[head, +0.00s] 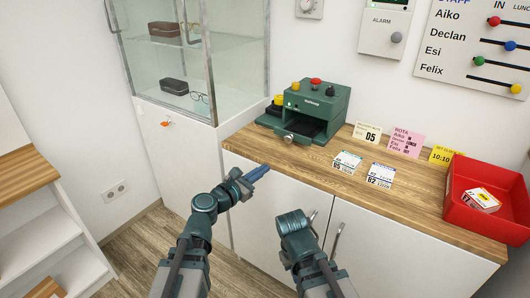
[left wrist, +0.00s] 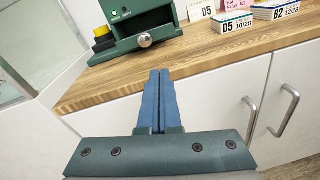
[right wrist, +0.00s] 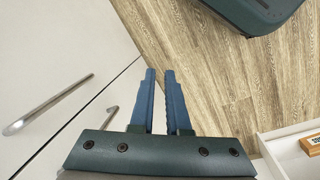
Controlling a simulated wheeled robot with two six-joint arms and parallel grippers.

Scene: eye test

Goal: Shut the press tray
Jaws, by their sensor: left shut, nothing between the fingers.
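The dark green press (head: 335,103) stands on the wooden counter, with a red button on top. Its tray (head: 310,139) sticks out at the front, with a round silver knob (head: 288,138). The knob also shows in the left wrist view (left wrist: 145,40), beyond my fingertips. My left gripper (head: 265,168) is shut and empty, in front of the counter edge, below and apart from the knob. My right gripper (right wrist: 160,72) is slightly open and empty, pointing toward the floor in front of the cabinet. Its fingers are hidden in the head view.
Label boxes (head: 347,162), small cards and a red bin (head: 458,190) are on the counter to the right. A glass display case (head: 190,60) stands to the left. Cabinet doors with bar handles (head: 337,240) are below the counter. The counter before the press is clear.

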